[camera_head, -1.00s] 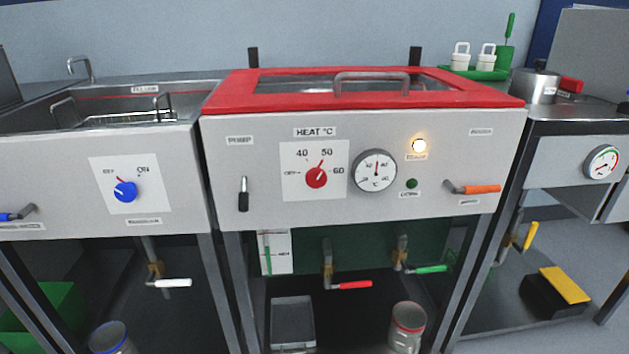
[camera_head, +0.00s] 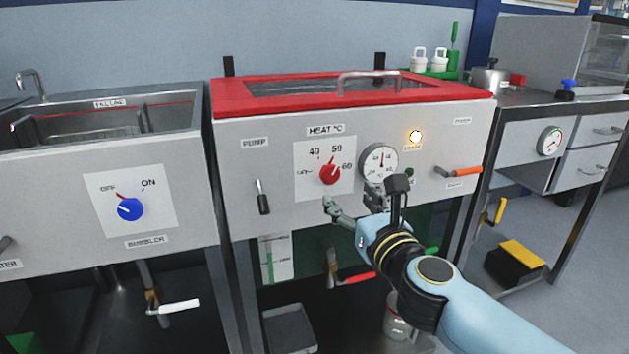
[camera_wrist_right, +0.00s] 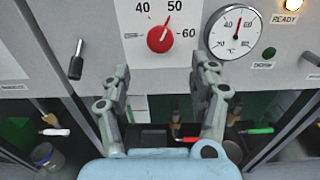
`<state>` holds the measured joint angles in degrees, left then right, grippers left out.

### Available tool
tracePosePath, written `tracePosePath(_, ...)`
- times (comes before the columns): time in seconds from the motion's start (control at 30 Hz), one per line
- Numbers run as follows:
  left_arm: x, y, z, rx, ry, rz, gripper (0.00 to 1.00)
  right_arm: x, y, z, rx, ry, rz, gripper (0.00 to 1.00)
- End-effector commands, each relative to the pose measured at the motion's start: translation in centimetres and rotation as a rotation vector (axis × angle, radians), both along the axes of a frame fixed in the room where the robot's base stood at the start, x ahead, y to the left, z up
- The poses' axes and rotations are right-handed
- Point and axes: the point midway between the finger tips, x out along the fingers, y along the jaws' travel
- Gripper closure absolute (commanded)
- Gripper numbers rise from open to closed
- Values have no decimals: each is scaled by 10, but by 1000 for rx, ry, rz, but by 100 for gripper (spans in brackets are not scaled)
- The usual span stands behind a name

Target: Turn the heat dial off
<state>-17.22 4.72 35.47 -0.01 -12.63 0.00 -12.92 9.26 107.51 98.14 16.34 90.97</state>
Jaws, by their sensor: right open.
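The red heat dial (camera_head: 330,174) sits on a white plate on the front of the red-rimmed bath, under the "HEAT °C" label. Its pointer is turned up and slightly right, near the 50 mark. It also shows in the right wrist view (camera_wrist_right: 160,38), beyond my fingertips. My right gripper (camera_head: 351,200) is open and empty, just below and to the right of the dial, apart from it. In the right wrist view its two fingers (camera_wrist_right: 162,90) stand spread. My left gripper is not in view.
A round thermometer gauge (camera_head: 378,161) is right of the dial, with a lit ready lamp (camera_head: 415,136) above. A black pump lever (camera_head: 262,197) is to the left and an orange-handled lever (camera_head: 462,171) to the right. A blue bubbler dial (camera_head: 130,209) is on the left unit.

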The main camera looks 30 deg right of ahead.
Motion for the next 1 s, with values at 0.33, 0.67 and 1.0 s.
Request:
tracePosePath(0.33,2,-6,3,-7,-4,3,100,67,-16,2,-4,-2,0,39)
tracePosePath(0.67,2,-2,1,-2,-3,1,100,92,-22,1,-4,0,1,39)
tracePosePath(1.0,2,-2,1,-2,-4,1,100,92,-22,1,-4,0,1,56)
